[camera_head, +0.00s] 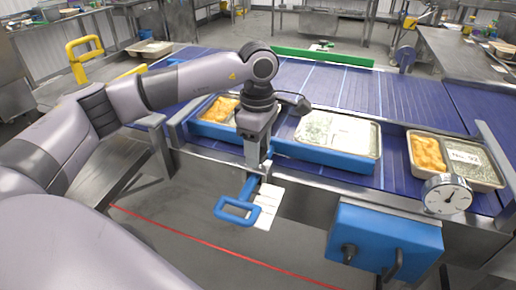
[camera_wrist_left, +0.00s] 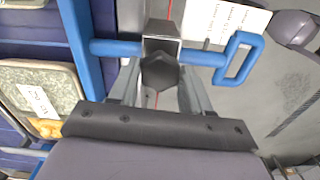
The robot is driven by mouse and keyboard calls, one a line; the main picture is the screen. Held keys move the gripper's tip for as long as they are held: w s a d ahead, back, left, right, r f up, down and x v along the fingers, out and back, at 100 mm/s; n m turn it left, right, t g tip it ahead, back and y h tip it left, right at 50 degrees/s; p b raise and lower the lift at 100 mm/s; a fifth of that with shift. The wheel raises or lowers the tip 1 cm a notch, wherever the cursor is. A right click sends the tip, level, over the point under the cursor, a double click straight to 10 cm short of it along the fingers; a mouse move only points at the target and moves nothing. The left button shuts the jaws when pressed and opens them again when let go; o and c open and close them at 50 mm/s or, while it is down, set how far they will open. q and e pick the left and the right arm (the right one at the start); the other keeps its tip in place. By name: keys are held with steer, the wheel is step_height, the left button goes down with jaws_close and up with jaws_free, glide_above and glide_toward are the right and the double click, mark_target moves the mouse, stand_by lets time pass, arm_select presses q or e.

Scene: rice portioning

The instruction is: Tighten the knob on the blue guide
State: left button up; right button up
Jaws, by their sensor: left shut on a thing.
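The blue guide (camera_head: 325,160) runs along the near edge of the conveyor, in front of the food trays. A blue rod with a loop handle (camera_head: 237,211) sticks out from it toward me. In the left wrist view the guide (camera_wrist_left: 78,45) is at the left and the handle (camera_wrist_left: 240,58) at the right. The dark knob (camera_wrist_left: 160,72) sits by a metal clamp block on the rod. My left gripper (camera_head: 258,160) points down at the rod. In the left wrist view its fingers (camera_wrist_left: 160,88) are shut on the knob from both sides. The gripper hides the knob in the head view.
Trays of food (camera_head: 340,133) stand on the blue conveyor (camera_head: 350,88) behind the guide. A white paper label (camera_head: 265,207) hangs beside the handle. A blue box (camera_head: 385,237) with dark controls and a round dial (camera_head: 447,195) are at the right front.

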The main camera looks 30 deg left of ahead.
arm_select(q)
steer(key=shift+r, duration=0.1)
stand_by(0.3)
steer(key=o, duration=1.1)
steer(key=shift+c, duration=0.2)
steer(key=shift+r, duration=3.55)
